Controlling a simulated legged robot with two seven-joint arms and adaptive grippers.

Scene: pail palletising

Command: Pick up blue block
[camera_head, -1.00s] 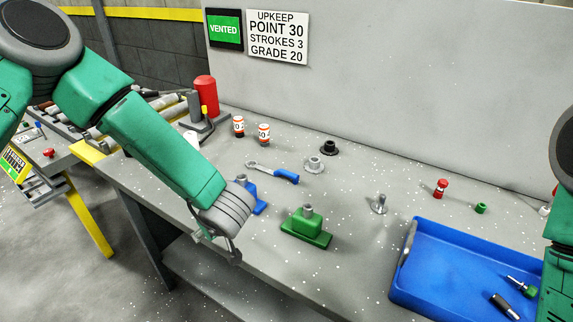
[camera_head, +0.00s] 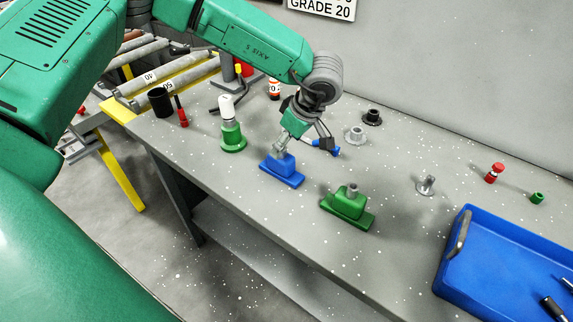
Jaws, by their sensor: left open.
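The blue block (camera_head: 282,173) sits on the grey workbench left of the middle, a stepped shape with a wide base. My left gripper (camera_head: 291,147) is right above it, pointing down, its jaws open around or beside the block's top. The gripper partly hides the upper end of the block, and I cannot tell whether a finger touches it. My right gripper is out of view.
A green block (camera_head: 348,206) with a grey post stands to the right. A blue-handled wrench (camera_head: 334,150) lies behind the gripper. A blue tray (camera_head: 490,240) is at the right.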

